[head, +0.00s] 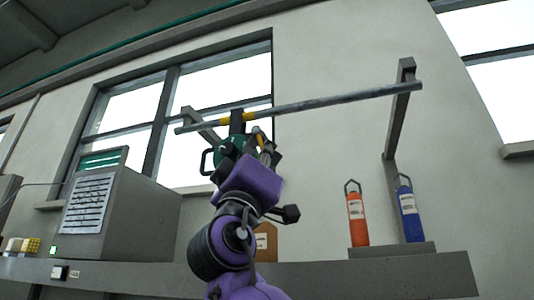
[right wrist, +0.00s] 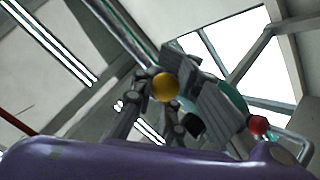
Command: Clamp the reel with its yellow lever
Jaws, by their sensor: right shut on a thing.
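The dark green reel (head: 230,150) hangs under a grey horizontal bar (head: 320,103), held by a dark clamp (head: 237,122) on the bar. Its yellow lever (head: 257,132) shows beside the clamp, partly hidden by my gripper. In the right wrist view the lever's round yellow knob (right wrist: 165,87) sits at my fingertips, with the reel (right wrist: 232,100) partly hidden behind grey parts. My right gripper (head: 265,147) is raised to the clamp and shut on the lever; it also shows in the right wrist view (right wrist: 153,100). My left gripper is not in view.
Two brackets hold the bar; the right bracket (head: 401,105) stands clear of the reel. An orange bottle (head: 356,220) and a blue bottle (head: 409,216) stand on a block at right. A grey vented cabinet (head: 140,215) is at left.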

